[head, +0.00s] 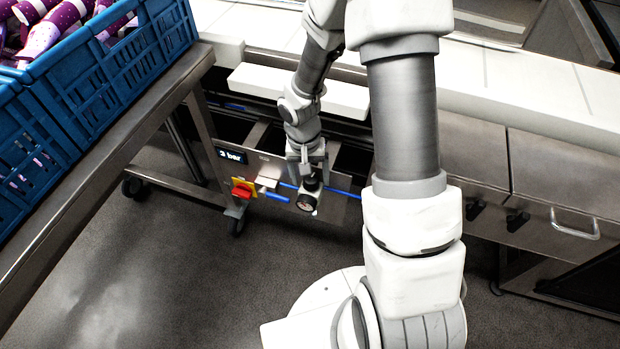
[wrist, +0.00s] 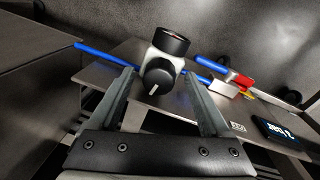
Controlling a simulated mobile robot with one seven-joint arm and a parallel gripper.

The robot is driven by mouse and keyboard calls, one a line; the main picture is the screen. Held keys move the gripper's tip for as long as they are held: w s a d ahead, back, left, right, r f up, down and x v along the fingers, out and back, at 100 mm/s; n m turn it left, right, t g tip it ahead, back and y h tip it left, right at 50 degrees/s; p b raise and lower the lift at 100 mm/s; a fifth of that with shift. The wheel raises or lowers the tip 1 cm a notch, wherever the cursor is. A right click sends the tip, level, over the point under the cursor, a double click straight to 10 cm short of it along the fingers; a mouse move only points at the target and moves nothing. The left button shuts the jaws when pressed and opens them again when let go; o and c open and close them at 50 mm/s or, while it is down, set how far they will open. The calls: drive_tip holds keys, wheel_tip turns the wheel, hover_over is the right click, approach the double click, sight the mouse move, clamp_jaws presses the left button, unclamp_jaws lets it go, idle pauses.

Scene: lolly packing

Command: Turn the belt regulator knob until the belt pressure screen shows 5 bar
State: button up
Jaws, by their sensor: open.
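The belt regulator is a white body with a round gauge (head: 306,203), below my gripper (head: 311,172) in the head view. The open fingers of my gripper (wrist: 159,76) stand on either side of the knob, with gaps visible. I cannot tell how deep the knob sits between them. The knob is hidden or too small to make out in the head view. The belt pressure screen (head: 231,155) reads 3 bar; it also shows tilted in the wrist view (wrist: 278,132).
Blue hoses (head: 278,197) run to the regulator. A red and yellow switch (head: 243,188) is on the metal panel to its left. A blue crate (head: 120,62) of purple-patterned items stands on a metal table at the left. The floor (head: 165,270) in front is clear.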

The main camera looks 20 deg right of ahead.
clamp_jaws()
idle(0.5)
drive_tip(key=shift+f+m, duration=0.1)
drive_tip(key=shift+m, duration=0.2)
drive_tip(key=m+b, duration=0.1)
drive_tip(key=m, duration=0.1)
drive_tip(key=shift+m, duration=0.3)
drive_tip(key=shift+w+d+m, duration=0.1)
drive_tip(key=shift+m, duration=1.8)
